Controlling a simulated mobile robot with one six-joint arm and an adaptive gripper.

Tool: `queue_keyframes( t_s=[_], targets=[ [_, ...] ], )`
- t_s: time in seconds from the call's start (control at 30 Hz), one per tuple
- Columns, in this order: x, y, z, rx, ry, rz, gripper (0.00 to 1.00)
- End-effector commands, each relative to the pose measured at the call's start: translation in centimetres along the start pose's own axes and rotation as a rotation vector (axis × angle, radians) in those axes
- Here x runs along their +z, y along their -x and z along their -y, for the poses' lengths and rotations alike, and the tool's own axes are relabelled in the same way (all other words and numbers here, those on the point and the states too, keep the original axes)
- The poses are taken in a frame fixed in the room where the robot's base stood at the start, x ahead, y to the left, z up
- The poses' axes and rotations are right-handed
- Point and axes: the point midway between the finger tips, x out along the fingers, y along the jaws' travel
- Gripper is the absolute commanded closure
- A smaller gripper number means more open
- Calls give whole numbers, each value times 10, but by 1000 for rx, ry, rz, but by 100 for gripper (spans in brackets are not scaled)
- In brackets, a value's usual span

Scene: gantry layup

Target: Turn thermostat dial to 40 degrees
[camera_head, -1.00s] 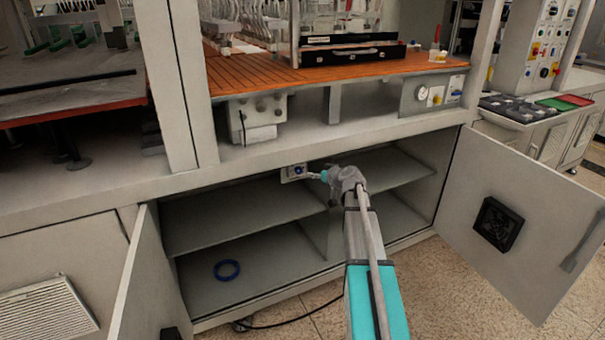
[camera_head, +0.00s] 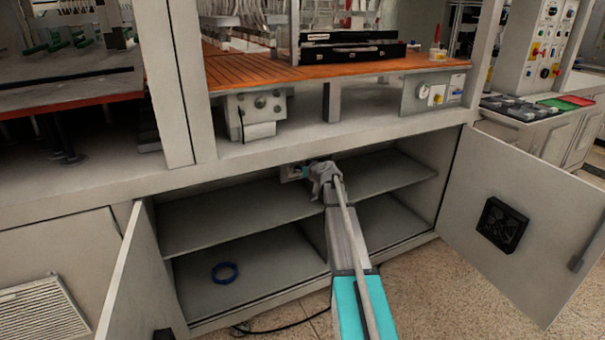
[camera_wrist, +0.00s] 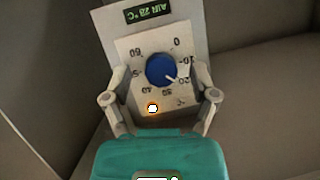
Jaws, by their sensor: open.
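The thermostat (camera_wrist: 125,60) fills the middle of the wrist view, seen upside down, with a pale scale plate and a dark display reading AIR 28 °C. Its round blue dial (camera_wrist: 161,69) has a white pointer mark at about the 20 on the scale. The 40 lies at the dial's lower left there. My gripper (camera_wrist: 160,97) is open, one finger on each side of the plate, with nothing held. I cannot tell whether it touches.
The cabinet shelf (camera_head: 240,215) lies around my arm. The left door (camera_head: 145,275) and right door (camera_head: 535,220) stand open. A blue ring (camera_head: 225,272) lies on the cabinet floor.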

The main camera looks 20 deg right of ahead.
Motion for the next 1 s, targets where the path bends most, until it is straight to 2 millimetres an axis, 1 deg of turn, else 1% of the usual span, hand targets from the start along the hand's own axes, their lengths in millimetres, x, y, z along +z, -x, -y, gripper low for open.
queue_keyframes(
  t_s=[0.3, 0.37, 0.4, 0.67, 0.7, 0.73, 0.77, 0.8, 1.0],
  targets=[
    [0, -1, 1, 0, 0, 0, 24],
    [0, -1, 1, 0, 0, 0, 34],
    [0, -1, 1, 0, 0, 0, 41],
    [0, -1, 1, -1, 0, 0, 89],
    [0, -2, 1, -1, 0, 0, 97],
    [0, -2, 1, -1, 0, 0, 100],
    [0, -2, 1, -1, 0, 0, 100],
    [-2, 0, -9, 2, 0, -2, 100],
    [-1, -1, -3, -1, -13, -4, 100]
  ],
)
